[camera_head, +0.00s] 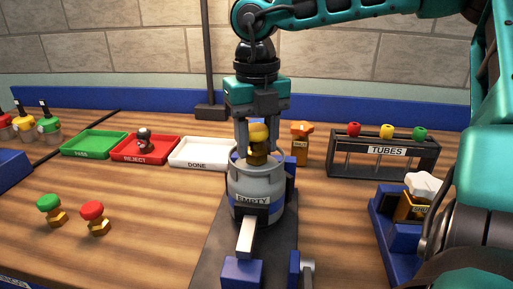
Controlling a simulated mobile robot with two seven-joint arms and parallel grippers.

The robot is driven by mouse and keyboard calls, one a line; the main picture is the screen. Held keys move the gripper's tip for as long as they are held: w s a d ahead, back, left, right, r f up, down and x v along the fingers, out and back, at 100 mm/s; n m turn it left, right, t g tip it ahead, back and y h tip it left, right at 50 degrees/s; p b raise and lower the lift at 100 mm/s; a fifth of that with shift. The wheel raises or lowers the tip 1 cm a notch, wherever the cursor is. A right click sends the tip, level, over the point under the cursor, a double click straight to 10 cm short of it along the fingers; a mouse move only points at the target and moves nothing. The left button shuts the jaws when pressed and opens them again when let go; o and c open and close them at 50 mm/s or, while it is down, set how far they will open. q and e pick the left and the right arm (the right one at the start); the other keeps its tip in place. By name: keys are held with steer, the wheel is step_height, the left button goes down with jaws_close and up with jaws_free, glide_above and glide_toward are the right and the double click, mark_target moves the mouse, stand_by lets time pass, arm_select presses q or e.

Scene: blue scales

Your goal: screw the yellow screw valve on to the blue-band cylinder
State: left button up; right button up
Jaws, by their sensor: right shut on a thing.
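The yellow screw valve (258,134) has a yellow knob and a brass body. It is upright at the top of the blue-band cylinder (262,184). My right gripper (257,138) points straight down from above and is shut on the yellow valve. The cylinder is grey with a blue band and an "EMPTY" label, and stands upright in a clamp fixture (242,272) on a dark base. I cannot tell how deep the valve's thread sits in the cylinder's neck. My left gripper is not in view.
Green (95,144), red (146,147) and white (199,153) trays stand behind left. A green-knobbed valve (51,209) and a red-knobbed valve (95,217) lie at left. A tubes rack (383,157) and a blue holder (400,236) stand at right.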

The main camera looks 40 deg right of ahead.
steer(key=m+b, duration=0.2)
steer(key=m, duration=0.2)
steer(key=shift+f+b, duration=0.2)
steer(key=shift+b, duration=0.2)
steer(key=shift+m+b, duration=0.3)
steer(key=shift+m, duration=0.5)
steer(key=shift+r+m+b, duration=0.1)
steer(key=shift+m+b, duration=0.3)
steer(key=shift+m, duration=0.5)
steer(key=m+b, duration=0.3)
steer(key=m, duration=0.2)
steer(key=shift+m, duration=1.6)
steer(key=o, duration=1.2)
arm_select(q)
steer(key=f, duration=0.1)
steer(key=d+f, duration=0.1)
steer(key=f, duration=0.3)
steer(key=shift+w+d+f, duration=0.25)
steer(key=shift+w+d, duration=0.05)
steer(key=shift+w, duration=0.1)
arm_select(e)
steer(key=shift+o, duration=0.2)
steer(key=shift+r, duration=0.15)
